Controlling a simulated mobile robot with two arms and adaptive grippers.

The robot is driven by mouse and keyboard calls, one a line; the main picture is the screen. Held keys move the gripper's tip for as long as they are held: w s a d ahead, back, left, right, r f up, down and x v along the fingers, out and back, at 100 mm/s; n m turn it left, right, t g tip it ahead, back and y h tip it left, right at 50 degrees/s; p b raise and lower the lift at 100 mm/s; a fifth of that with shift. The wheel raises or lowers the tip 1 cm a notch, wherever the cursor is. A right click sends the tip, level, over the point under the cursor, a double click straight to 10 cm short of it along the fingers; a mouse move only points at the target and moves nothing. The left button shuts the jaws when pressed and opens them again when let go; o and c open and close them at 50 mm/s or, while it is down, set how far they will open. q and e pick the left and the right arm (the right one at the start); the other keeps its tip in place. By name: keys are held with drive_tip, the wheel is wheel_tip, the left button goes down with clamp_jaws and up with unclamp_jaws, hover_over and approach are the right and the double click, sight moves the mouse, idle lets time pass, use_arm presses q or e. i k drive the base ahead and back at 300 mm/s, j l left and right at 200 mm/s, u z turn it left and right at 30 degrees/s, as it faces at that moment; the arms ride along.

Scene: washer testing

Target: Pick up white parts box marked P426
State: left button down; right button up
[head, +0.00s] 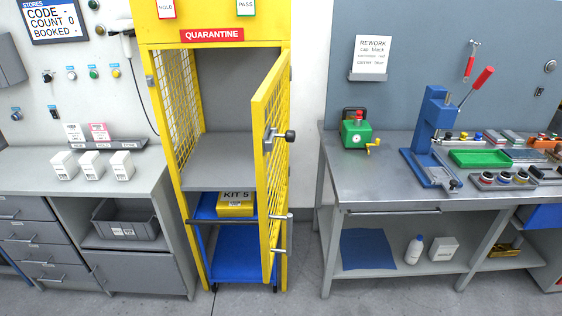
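Several white boxes are in the head view, and I cannot read P426 on any of them. Three small white parts boxes stand in a row on the left counter: the left box (64,166), the middle box (92,165) and the right box (122,166). Each has small dark print on its front. Another white box (443,249) sits on the lower shelf of the right workbench, beside a white bottle (414,249). Neither of my grippers shows.
A yellow quarantine cage stands in the middle, its mesh door (273,150) swung open toward me. A yellow KIT 5 box (235,204) sits low inside. A grey bin (126,224) is under the left counter (150,178). A blue press (430,135) stands on the right workbench.

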sight(91, 163)
drive_tip(key=u, duration=1.25)
drive_tip(key=i, duration=0.6)
